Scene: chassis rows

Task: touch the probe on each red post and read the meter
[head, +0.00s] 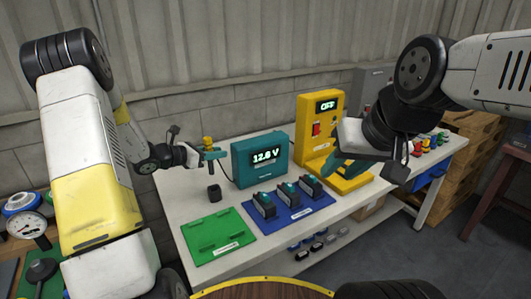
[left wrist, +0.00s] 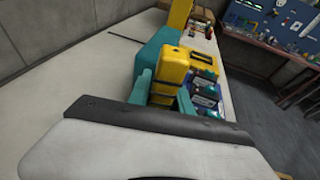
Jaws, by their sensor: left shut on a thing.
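My left gripper (head: 213,154) is shut on the yellow probe (head: 208,143) and holds it above the white table, left of the meter. The probe also shows between the teal fingers in the left wrist view (left wrist: 168,72); its tip is hidden. The teal meter (head: 262,158) reads 12.6 V. Three dark battery-like blocks with teal tops (head: 287,193) stand in a row on a blue mat (head: 293,219). Their red posts are too small to make out. My right gripper (head: 346,168) hangs in front of the yellow stand; its finger gap is unclear.
A yellow stand (head: 333,104) with an OFF display and red switch stands right of the meter. Several small coloured items (head: 425,144) sit at the right end.

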